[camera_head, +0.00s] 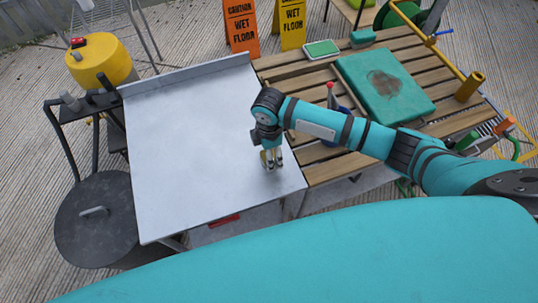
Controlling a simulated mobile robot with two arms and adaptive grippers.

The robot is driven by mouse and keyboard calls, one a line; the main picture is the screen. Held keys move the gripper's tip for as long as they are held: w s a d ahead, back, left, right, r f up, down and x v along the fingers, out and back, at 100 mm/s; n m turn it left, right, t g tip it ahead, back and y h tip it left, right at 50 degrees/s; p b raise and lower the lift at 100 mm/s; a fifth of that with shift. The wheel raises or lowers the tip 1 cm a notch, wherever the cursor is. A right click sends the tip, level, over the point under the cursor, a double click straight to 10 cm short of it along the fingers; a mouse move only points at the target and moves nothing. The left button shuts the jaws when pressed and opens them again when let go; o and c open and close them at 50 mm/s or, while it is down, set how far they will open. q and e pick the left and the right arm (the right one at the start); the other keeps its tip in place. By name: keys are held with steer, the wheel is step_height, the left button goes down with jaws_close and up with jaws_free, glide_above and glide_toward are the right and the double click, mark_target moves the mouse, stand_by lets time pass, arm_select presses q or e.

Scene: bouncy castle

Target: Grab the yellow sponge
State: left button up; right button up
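My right arm reaches in from the right, and its gripper (272,162) points down over the right edge of the grey metal table (190,140). A small patch of yellow, perhaps the yellow sponge (263,156), shows beside the gripper's fingers. Most of it is hidden by the fingers, so I cannot tell whether they hold it. The fingers look close together. My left gripper is not in view.
A slatted wooden table (330,172) adjoins on the right, with a stained teal pad (386,85) and a green-and-white pad (322,48). A yellow drum (100,62) and dark lidded bin (95,220) stand left. Most of the metal tabletop is clear.

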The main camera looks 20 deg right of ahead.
steer(key=shift+f, duration=0.4)
steer(key=shift+c, duration=0.4)
steer(key=c, duration=1)
steer(key=shift+o, duration=0.2)
steer(key=shift+r, duration=0.15)
